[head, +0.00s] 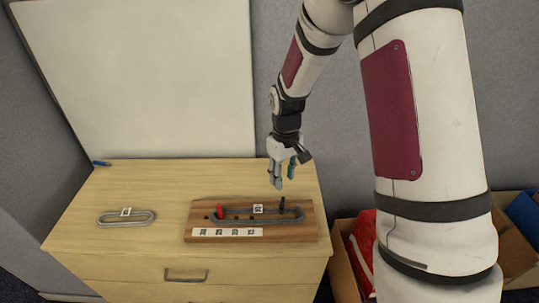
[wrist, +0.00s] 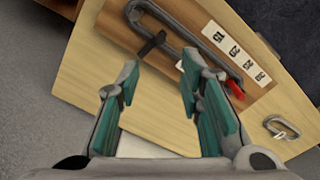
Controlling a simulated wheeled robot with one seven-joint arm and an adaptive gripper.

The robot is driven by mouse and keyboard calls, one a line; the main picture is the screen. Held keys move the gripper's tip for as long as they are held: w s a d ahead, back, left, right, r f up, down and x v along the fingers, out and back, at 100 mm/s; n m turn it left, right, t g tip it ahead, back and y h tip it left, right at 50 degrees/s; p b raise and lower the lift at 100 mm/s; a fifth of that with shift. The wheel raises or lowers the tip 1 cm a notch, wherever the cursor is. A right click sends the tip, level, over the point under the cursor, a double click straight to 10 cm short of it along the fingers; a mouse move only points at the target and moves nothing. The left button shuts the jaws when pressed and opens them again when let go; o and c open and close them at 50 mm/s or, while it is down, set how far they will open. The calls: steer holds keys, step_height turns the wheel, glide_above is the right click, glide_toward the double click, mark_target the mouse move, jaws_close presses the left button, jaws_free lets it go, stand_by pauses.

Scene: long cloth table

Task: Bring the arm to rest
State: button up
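My gripper (head: 280,176) hangs fingers-down above the right back part of the wooden board in the head view. In the wrist view my gripper (wrist: 157,72) has its two teal-padded fingers apart, with nothing between them. My arm reaches down from the upper right. The wooden board (head: 310,231) lies on the cabinet top and carries a grey oblong loop (head: 240,221), a red peg (head: 219,212) near its left end and a black peg (head: 282,204) near its right end. The fingertips appear above the board, apart from the loop.
A second grey loop (head: 126,223) with a white tag lies left on the light wood cabinet top (head: 90,190). A white panel (head: 140,80) stands behind, with a blue marker (head: 101,163) at its foot. Cardboard boxes (head: 343,262) with red and blue contents stand right of the cabinet.

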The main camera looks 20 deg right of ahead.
steer(key=s+r+m+t, duration=0.1)
steer(key=s+r, duration=0.2)
steer(key=r, duration=0.3)
steer(key=s+a+r+t, duration=0.1)
steer(key=s+r, duration=0.1)
steer(key=r, duration=0.4)
steer(key=s+r+m+t, duration=0.1)
steer(key=s+r, duration=0.2)
steer(key=r, duration=0.3)
steer(key=s+a+r+t, duration=0.1)
steer(key=s+r, duration=0.3)
steer(key=s, duration=0.4)
steer(key=s+a+r+m+t, duration=0.1)
steer(key=s+r, duration=0.4)
steer(key=s, duration=0.2)
steer(key=shift+s+r+m+t, duration=0.2)
steer(key=shift+s+m+t, duration=0.1)
steer(key=shift+s, duration=0.1)
